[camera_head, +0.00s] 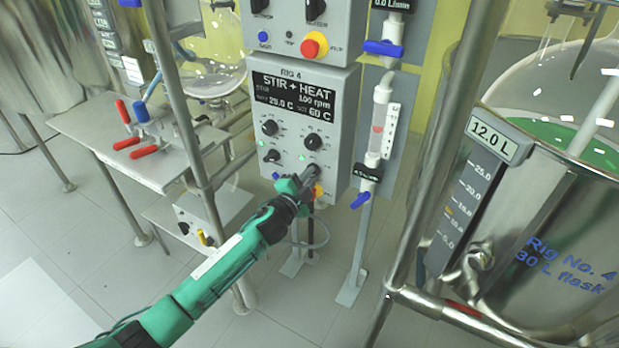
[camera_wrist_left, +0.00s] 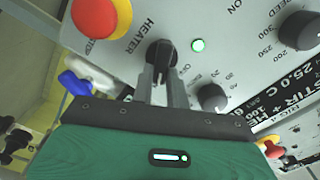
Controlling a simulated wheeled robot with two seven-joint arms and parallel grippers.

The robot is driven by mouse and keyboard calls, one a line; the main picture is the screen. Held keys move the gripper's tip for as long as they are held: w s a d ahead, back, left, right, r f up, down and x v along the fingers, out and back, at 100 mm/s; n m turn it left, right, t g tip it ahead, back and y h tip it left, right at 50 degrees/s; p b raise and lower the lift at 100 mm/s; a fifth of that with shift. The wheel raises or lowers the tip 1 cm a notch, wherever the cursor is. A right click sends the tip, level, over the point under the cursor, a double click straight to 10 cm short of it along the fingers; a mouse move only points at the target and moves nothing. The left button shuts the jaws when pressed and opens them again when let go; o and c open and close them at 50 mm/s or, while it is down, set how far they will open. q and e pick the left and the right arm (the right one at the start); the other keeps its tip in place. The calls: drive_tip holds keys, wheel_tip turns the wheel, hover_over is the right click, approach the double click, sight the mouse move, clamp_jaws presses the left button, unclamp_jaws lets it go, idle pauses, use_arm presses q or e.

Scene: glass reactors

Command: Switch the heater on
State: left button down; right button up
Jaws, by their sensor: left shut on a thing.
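The grey control box (camera_head: 302,103) of rig 4 stands in the middle of the head view. Its display (camera_head: 292,99) reads STIR + HEAT, 25.0 C and a set value of 60 C. The black heater knob (camera_wrist_left: 160,48) is on its lower front, beside the HEATER label in the left wrist view. My left gripper (camera_head: 309,179) is at this knob, and its fingers (camera_wrist_left: 161,75) are shut on it from both sides. My right gripper is not in view.
A red emergency button on a yellow base (camera_wrist_left: 100,15) is close to the gripper. Other knobs (camera_wrist_left: 300,31) share the panel. A flowmeter with a blue valve (camera_head: 360,200) stands just right of the box. Steel frame posts (camera_head: 188,110) flank my arm.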

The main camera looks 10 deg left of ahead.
use_arm(q)
drive_tip(key=c, duration=1.4)
unclamp_jaws()
drive_tip(key=v, duration=1.4)
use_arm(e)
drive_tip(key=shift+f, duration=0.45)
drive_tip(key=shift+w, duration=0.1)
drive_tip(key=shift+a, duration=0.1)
